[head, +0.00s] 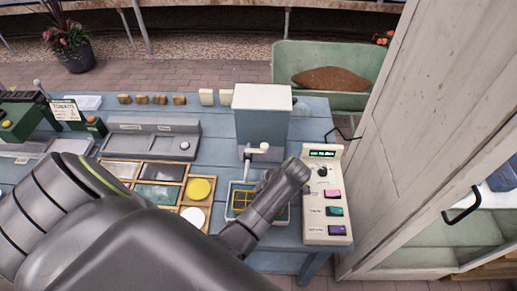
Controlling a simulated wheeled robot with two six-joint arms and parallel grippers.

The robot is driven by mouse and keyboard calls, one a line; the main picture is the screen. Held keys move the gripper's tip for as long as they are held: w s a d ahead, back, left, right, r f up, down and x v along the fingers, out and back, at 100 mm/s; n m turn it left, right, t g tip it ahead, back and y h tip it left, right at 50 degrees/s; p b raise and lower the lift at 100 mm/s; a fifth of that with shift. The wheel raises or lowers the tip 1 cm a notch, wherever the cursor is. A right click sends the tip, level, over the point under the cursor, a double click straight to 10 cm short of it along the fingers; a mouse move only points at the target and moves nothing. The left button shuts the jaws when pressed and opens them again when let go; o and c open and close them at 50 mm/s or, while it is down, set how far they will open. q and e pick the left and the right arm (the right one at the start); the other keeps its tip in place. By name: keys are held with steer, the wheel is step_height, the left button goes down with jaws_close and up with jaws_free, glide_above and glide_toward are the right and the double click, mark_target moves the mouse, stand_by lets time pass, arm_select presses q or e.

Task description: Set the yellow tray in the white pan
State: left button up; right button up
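A small yellow tray (241,201) with a grid of cells shows just left of my forearm. The pale rim of a pan (232,188) shows around it, below the tap of the white-topped machine. The tray appears within the pan's outline; whether it rests on the pan's floor cannot be told. My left arm crosses the bottom of the view and its wrist covers the pan's right part. The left gripper's fingers are hidden or too dark to make out, so its hold cannot be told. My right gripper is not in view.
A control panel (326,219) with coloured buttons stands at right. The white-topped machine (262,107) stands behind the pan. Wooden compartments hold a yellow disc (200,188) and a white disc (193,217). A grey unit (149,137) is farther left. A pale wooden door (420,120) bounds the right.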

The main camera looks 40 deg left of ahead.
arm_select(q)
steer(key=shift+o, duration=1.2)
steer(key=shift+f, duration=0.1)
steer(key=shift+s, duration=0.1)
steer(key=shift+o, duration=0.7)
steer(key=shift+f, duration=0.1)
steer(key=shift+c, duration=0.2)
